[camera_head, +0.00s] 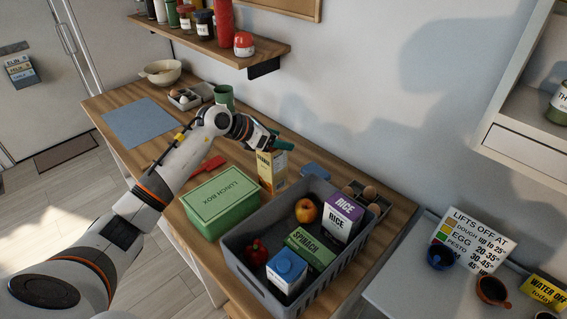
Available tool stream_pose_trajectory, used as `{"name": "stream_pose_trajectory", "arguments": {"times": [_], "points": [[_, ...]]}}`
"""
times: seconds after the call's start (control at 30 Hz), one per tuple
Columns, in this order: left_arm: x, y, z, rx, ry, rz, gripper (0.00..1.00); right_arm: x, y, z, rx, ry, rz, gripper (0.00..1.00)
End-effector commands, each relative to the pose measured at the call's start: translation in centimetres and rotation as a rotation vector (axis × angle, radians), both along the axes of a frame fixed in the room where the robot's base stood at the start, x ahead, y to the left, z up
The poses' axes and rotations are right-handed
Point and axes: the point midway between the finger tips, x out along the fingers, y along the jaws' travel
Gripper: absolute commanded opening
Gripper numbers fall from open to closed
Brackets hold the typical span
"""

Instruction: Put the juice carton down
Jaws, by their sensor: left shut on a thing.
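The juice carton (270,172), tall with a yellow-orange front and a pale side, stands upright beside the green lunch box, over the wooden counter. My left gripper (277,146) is shut on its top, reaching in from the left. I cannot tell whether the carton's base touches the counter. My right gripper is not in view.
A grey crate (241,271) in front holds an apple, a red pepper, a rice box, a spinach box and a blue-topped carton. The green lunch box (222,201) is left of it. A blue cloth (140,122) lies at the far left. A shelf (215,45) hangs above.

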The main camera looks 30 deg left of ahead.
Motion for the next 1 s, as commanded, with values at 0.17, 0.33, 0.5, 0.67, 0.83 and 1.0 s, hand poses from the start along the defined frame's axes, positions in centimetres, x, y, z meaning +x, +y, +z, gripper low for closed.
{"name": "stream_pose_trajectory", "arguments": {"times": [0.17,0.33,0.5,0.67,0.83,1.0], "points": [[0.0,0.0,-1.6,-0.002,-0.003,0.0,0.0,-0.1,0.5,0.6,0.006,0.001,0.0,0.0],[0.0,-0.1,-4.0,-0.004,0.0,0.0,0.0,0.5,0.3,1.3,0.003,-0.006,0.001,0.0],[0.1,0.0,-5.1,-0.002,-0.004,0.001,0.0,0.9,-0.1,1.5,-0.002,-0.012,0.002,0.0],[0.1,0.0,-5.1,0.0,-0.005,0.0,0.0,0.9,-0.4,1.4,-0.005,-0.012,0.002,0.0],[0.0,0.0,-5.5,0.001,-0.002,0.0,0.65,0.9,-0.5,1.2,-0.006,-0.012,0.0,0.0],[0.0,0.0,-5.4,0.0,-0.001,-0.001,0.82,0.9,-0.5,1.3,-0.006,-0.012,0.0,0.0]]}}
